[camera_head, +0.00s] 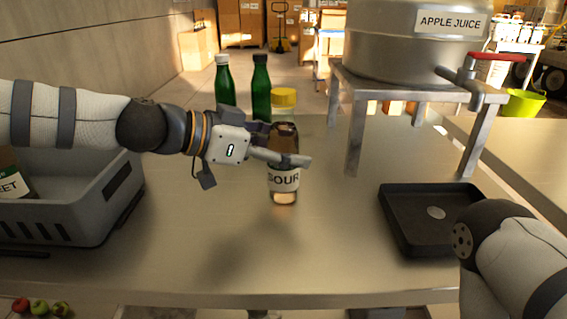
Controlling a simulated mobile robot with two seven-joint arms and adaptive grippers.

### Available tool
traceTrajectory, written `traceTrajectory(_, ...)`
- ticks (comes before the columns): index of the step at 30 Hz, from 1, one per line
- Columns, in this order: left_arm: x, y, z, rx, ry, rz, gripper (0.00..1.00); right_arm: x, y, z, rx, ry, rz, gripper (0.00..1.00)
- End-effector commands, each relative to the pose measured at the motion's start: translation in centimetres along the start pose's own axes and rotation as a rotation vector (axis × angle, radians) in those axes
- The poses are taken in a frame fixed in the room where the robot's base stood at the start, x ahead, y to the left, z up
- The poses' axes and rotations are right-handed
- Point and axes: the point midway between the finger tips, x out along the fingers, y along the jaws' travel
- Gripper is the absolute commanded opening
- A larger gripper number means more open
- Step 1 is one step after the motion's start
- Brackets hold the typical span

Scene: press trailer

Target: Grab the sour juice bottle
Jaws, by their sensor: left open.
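My left gripper (296,150) reaches in from the left at the bottle's upper half. It is open, with one finger across the front of the bottle just above the label. The other finger is mostly hidden behind the gripper body and the bottle, and I cannot tell whether the fingers touch the glass. My right arm shows at the lower right, but its gripper is out of view.
Two green bottles, one with a white cap (222,82) and one with a dark cap (261,88), stand behind my left gripper. A grey crate (75,205) is at the left, a black tray (395,225) at the right. A steel apple juice tank (400,45) sits on a stand (353,135).

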Motion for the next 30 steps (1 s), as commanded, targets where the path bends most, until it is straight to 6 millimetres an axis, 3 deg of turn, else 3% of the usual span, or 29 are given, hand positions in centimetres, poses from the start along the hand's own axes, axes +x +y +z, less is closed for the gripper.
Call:
traceTrajectory(2,-0.1,0.0,-0.1,0.001,0.001,0.0,0.71,0.0,0.0,0.0,0.0,0.001,0.0,0.53)
traceTrajectory(12,-0.1,0.0,-0.1,0.001,0.0,0.0,0.0,0.0,0.0,0.0,0.0,0.001,0.0,0.53)
traceTrajectory(22,-0.4,0.0,-0.8,0.005,0.004,-0.002,0.0,-0.2,0.0,-0.1,0.0,0.004,0.0,0.53)
traceTrajectory(27,-1.4,0.1,-3.4,0.011,0.006,-0.004,0.0,-0.7,0.0,-0.4,0.0,0.019,-0.001,0.53)
traceTrajectory(30,-3.8,1.0,-5.1,0.014,0.009,-0.005,0.0,-1.5,-0.1,-0.8,0.0,0.043,-0.002,0.53)
